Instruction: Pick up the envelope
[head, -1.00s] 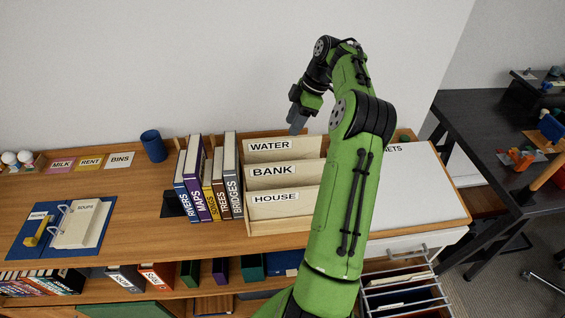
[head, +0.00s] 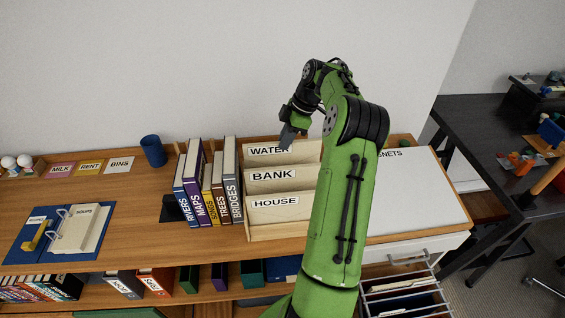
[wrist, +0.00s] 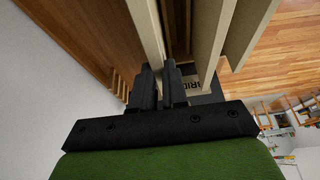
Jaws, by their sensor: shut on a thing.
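No separate envelope can be made out for certain. A cream sorter (head: 283,231) stands on the desk with labelled panels WATER (head: 259,151), BANK (head: 300,175) and HOUSE (head: 300,202). My gripper (head: 288,139) is at the top edge of the WATER panel. In the wrist view my gripper (wrist: 157,88) is shut on a thin cream piece (wrist: 149,32) that runs between its fingers. I cannot tell whether this is the envelope or a sorter panel. The fingers hide its gripped part.
Upright books (head: 229,185) stand close to the left of the sorter. A blue cup (head: 153,151) is further left near the wall. A white board (head: 415,195) lies to the right, beyond my arm. An open wire drawer (head: 405,300) juts out below it.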

